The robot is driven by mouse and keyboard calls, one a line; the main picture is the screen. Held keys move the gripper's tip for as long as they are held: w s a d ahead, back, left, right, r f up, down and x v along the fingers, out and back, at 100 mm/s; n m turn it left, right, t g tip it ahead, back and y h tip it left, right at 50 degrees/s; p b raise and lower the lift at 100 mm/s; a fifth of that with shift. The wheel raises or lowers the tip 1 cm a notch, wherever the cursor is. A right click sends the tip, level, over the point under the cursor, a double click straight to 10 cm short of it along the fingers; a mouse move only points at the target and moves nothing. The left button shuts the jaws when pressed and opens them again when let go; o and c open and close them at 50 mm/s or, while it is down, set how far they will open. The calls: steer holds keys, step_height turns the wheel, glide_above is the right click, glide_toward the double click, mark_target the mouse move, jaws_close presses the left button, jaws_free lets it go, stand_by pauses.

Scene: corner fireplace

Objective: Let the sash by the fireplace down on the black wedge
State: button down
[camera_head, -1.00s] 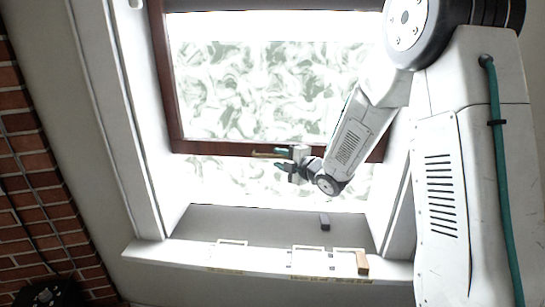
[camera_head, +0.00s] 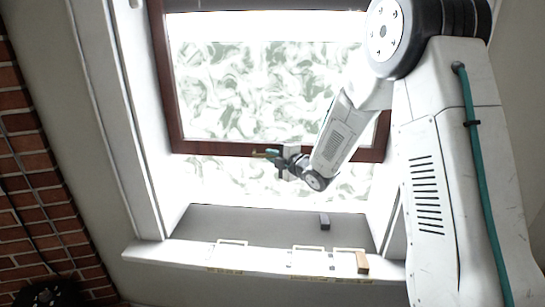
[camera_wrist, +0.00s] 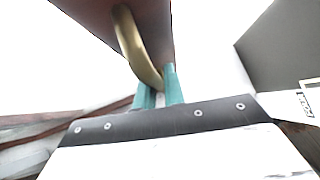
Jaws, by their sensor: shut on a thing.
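The sash (camera_head: 215,149) is a brown wooden frame with frosted, patterned glass. It stands raised, with a bright gap between its bottom rail and the sill. The black wedge (camera_head: 324,222) is a small dark block on the inner sill, below the right half of the sash. My gripper (camera_head: 273,157) is at the middle of the bottom rail. In the wrist view, its teal fingers (camera_wrist: 159,92) are shut on the curved brass handle (camera_wrist: 133,45) under the brown rail. The fingers partly hide the handle's end.
The white front ledge (camera_head: 190,256) carries several pale outlined markings with labels. A small wooden block (camera_head: 362,263) stands at its right. A brick wall (camera_head: 30,170) is at the left, with a dark object (camera_head: 45,292) at the lower left. The middle of the inner sill is clear.

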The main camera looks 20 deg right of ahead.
step_height(320, 180, down, 21)
steer(key=shift+s+f, duration=0.1)
steer(key=shift+f, duration=0.1)
stand_by(0.3)
steer(key=c, duration=1.5)
jaws_free()
steer(key=shift+r, duration=0.1)
steer(key=v, duration=0.7)
steer(key=shift+s+d, duration=0.15)
steer(key=shift+s, duration=0.25)
